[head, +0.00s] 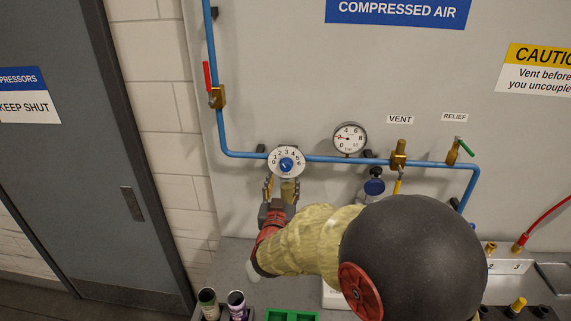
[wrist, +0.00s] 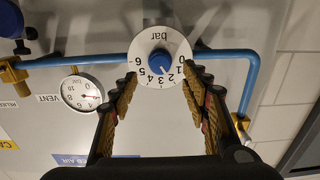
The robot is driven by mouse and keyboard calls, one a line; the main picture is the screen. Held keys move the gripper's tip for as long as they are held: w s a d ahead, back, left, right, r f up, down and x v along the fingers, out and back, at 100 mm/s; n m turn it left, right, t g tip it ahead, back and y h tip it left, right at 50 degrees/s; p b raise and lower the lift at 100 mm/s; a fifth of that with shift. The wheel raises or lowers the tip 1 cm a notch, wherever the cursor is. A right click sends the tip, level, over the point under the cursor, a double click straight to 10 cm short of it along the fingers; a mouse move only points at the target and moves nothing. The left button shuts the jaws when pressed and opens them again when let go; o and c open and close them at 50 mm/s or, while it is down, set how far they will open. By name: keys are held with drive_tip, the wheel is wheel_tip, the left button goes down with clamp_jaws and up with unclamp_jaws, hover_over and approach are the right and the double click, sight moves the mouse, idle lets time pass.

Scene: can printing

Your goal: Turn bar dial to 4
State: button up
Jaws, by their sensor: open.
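The bar dial (head: 287,150) is a round white disc with numbers 0 to 6 and a blue knob (head: 286,165) at its middle. It is set on the blue pipe. In the wrist view the dial (wrist: 146,45) appears upside down, with its blue knob (wrist: 158,63) between and beyond my fingertips. The knob's pointer is too small to read surely. My gripper (wrist: 160,76) is open and empty, its fingers spread to either side of the dial's lower part. In the head view my gripper (head: 281,188) is just below the dial, partly hidden by my arm.
A pressure gauge (head: 350,138) is right of the dial, followed by the brass vent valve (head: 398,155) and relief valve (head: 453,152). A red-handled valve (head: 216,95) is at upper left. Cans (head: 237,305) and a green tray (head: 291,315) stand on the bench below.

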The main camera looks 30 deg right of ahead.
sight(286, 168)
drive_tip(key=p+x, duration=0.1)
drive_tip(key=x, duration=0.6)
drive_tip(key=shift+w+d, duration=0.2)
drive_tip(key=shift+w, duration=0.05)
drive_tip(key=c, duration=1.2)
drive_tip(key=shift+o, duration=0.2)
